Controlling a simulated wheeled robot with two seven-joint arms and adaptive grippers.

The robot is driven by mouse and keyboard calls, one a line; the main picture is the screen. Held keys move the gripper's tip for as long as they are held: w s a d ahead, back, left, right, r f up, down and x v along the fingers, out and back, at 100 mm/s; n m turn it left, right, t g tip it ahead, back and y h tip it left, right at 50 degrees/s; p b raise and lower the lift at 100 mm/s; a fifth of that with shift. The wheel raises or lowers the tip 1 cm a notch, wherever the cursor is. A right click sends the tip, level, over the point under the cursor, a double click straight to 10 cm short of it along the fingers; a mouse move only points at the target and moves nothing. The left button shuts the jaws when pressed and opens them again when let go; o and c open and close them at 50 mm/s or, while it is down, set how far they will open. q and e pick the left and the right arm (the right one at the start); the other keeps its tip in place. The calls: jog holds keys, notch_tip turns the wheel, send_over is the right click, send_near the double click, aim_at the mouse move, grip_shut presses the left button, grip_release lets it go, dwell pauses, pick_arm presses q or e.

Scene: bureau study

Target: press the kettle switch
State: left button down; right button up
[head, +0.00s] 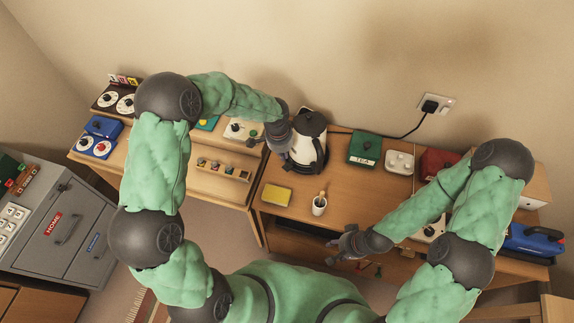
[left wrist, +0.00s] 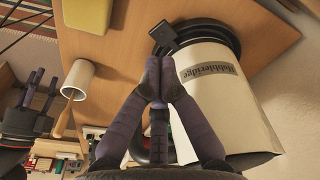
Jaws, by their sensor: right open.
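The white kettle (head: 308,145) with black lid, handle and base stands on the wooden desk near the back wall. In the left wrist view its white body (left wrist: 225,95) shows a label, and a black tab (left wrist: 164,37), seemingly the switch, sticks out by the black base. My left gripper (head: 281,147) is just left of the kettle. In the left wrist view its fingertips (left wrist: 160,85) are together and hold nothing visible; they sit a little below the tab, apparently apart from it. My right gripper (head: 345,246) is open near the desk's front edge, away from the kettle.
A yellow sponge (head: 276,195) and a white cup (head: 319,205) with a wooden utensil are in front of the kettle. A green tea box (head: 363,150) stands to its right. A black cord runs to the wall socket (head: 436,104). Some bare desk lies between.

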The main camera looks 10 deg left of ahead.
aim_at(285, 168)
pick_arm(q)
jog(key=shift+w+d+f+b, duration=0.15)
jog(key=shift+f+b, duration=1.05)
jog(key=shift+f, duration=0.55)
jog(key=shift+w+d+f+b, duration=0.15)
jog(key=shift+f+b, duration=1)
jog(key=shift+f, duration=0.6)
jog(key=shift+f, duration=0.1)
notch_tip(285, 168, down, 2)
jog(key=shift+f+b, duration=0.1)
jog(key=shift+b, duration=0.85)
jog(key=shift+r, duration=0.3)
jog(key=shift+s+a+r+p, duration=0.3)
jog(key=shift+s+a+p, duration=0.05)
jog(key=shift+s+a, duration=0.25)
jog(key=shift+s+a+r+p, duration=0.3)
jog(key=shift+s+a, duration=0.2)
jog(key=shift+s, duration=0.1)
jog(key=shift+f, duration=0.1)
jog(key=shift+w, duration=0.1)
